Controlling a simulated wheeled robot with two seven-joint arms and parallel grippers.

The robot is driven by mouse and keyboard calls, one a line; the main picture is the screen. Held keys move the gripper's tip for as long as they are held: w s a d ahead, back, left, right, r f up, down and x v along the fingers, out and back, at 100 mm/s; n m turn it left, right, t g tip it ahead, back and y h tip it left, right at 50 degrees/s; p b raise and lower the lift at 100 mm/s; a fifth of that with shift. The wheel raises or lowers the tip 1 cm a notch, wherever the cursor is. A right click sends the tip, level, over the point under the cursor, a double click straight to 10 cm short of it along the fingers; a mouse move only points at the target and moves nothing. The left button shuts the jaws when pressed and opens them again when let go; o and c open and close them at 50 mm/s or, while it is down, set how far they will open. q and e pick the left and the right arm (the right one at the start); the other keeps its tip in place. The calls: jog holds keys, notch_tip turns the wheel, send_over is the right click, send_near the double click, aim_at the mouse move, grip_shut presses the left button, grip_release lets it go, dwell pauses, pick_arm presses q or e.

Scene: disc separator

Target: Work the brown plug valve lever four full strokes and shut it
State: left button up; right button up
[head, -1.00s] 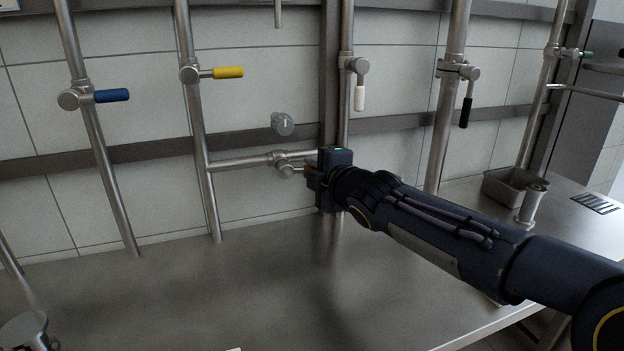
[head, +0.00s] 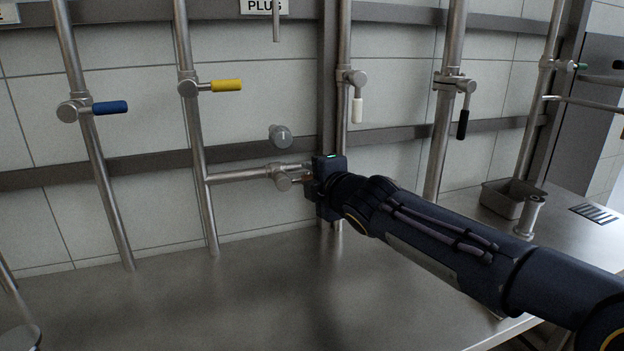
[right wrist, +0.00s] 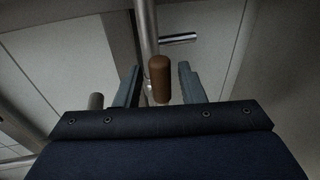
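The brown plug valve (head: 283,183) sits at the right end of a short horizontal pipe in the head view. Its brown lever grip (right wrist: 159,78) stands between the two fingers of my right gripper (right wrist: 160,80) in the right wrist view. The fingers are open on either side of the grip, with a narrow gap showing on both sides. In the head view my right gripper (head: 308,184) covers most of the lever, so its exact angle is hard to read there. My left gripper is not in view.
Other valves have blue (head: 109,107), yellow (head: 226,85), white (head: 357,110) and black (head: 462,124) levers. A PLUG label (head: 263,6) is at the top. A metal tray (head: 512,198) stands on the right of the steel bench (head: 180,295). The bench's middle is clear.

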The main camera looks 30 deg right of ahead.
jog(key=p+v, duration=0.2)
jog(key=v, duration=0.5)
jog(key=shift+s+p, duration=0.3)
jog(key=shift+s, duration=0.1)
jog(key=shift+o, duration=0.2)
